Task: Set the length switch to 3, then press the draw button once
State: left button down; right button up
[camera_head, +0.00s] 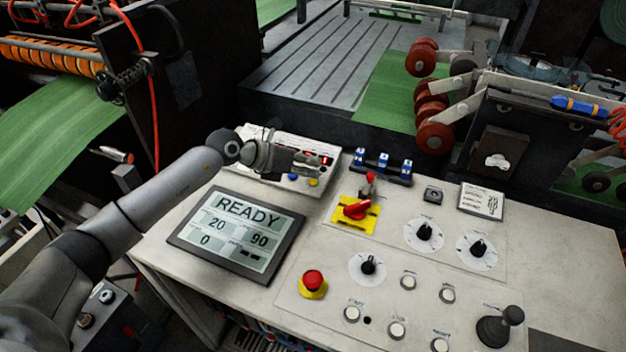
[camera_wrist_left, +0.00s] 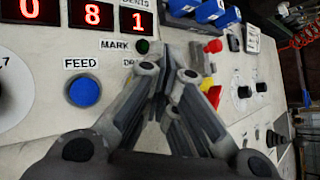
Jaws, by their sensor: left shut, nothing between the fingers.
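My left gripper (camera_head: 312,164) is shut and empty over the small white panel (camera_head: 258,131) at the back of the console. In the left wrist view its fingers (camera_wrist_left: 168,75) are together, just in front of a label starting "DR" (camera_wrist_left: 128,63); they hide the button there. In the head view a yellow button (camera_head: 314,183) sits below the fingertips, beside a blue button (camera_head: 293,177). The blue one is labelled FEED in the wrist view (camera_wrist_left: 84,92). A dial edge marked 7 (camera_wrist_left: 7,88) shows at the left; its pointer is out of frame. Contact cannot be told.
A red digit display (camera_wrist_left: 85,14) reads 0 8 1. The console screen (camera_head: 240,232) reads READY, 20, 90, 0. A red knob on a yellow plate (camera_head: 355,209), black dials (camera_head: 424,232) and a red emergency button (camera_head: 313,281) stand nearby. My right gripper is out of view.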

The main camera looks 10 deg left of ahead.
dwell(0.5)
pick_arm(q)
jog(key=shift+w+f+b, duration=0.1)
jog(key=shift+f+b, duration=0.25)
jog(key=shift+f, duration=0.05)
